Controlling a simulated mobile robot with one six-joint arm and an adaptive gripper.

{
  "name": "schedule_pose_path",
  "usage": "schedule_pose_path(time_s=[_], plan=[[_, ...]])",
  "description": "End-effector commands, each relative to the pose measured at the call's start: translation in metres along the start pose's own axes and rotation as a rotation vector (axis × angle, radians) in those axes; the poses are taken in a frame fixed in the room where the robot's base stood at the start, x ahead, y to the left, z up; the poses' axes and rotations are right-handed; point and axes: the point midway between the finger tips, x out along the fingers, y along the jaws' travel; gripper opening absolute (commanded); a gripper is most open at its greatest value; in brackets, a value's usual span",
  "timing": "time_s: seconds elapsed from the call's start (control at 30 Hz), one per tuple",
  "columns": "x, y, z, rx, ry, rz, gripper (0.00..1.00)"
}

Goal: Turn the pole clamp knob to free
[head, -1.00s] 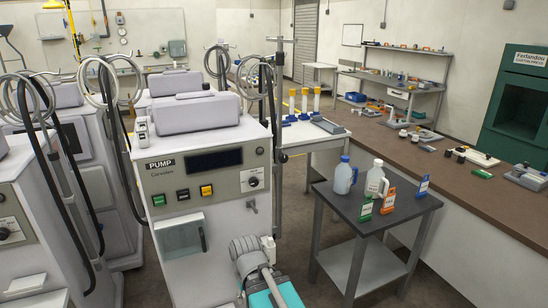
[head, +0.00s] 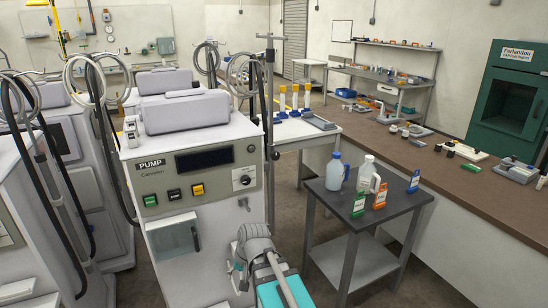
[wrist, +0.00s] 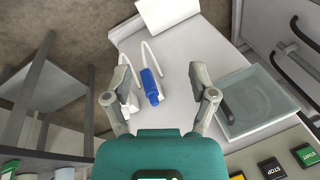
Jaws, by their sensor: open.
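In the head view a small dark fitting (head: 275,154) sits on the upright pole (head: 269,90) beside the pump machine (head: 190,185). It may be the pole clamp knob, but it is too small to read its setting. A black round knob (head: 244,180) is on the pump's front panel, beside its label. My gripper (wrist: 160,63) is open in the wrist view, its two fingers apart with nothing between the tips. Beyond them is a blue-and-white piece (wrist: 151,87) with white tubing, over a pale surface. In the head view the gripper is mostly hidden behind my wrist.
A dark side table (head: 325,205) with bottles and small cartons stands to the right. A long brown counter (head: 440,180) runs behind it. More machines crowd the left. A clear-fronted box (wrist: 245,98) and pump buttons are at the right in the wrist view.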

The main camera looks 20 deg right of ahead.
Motion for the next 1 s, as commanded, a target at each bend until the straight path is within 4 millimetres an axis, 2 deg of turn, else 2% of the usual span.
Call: schedule_pose_path(time_s=[0.03, 0.27, 0.47, 0.57, 0.7, 0.83, 1.0], plan=[[-0.002, -0.004, -0.018, 0.085, 0.029, -0.063, 0.74], [-0.029, -0.018, -0.100, 0.566, 0.142, -0.425, 0.74], [-0.073, -0.004, -0.175, 1.017, 0.174, -0.776, 0.74], [-0.099, 0.013, -0.212, 1.242, 0.162, -0.962, 0.74], [-0.138, 0.050, -0.259, 1.548, 0.114, -1.233, 0.74], [-0.169, 0.087, -0.291, 1.782, 0.041, -1.464, 0.74], [-0.195, 0.127, -0.314, 1.977, -0.054, -1.679, 0.74]])
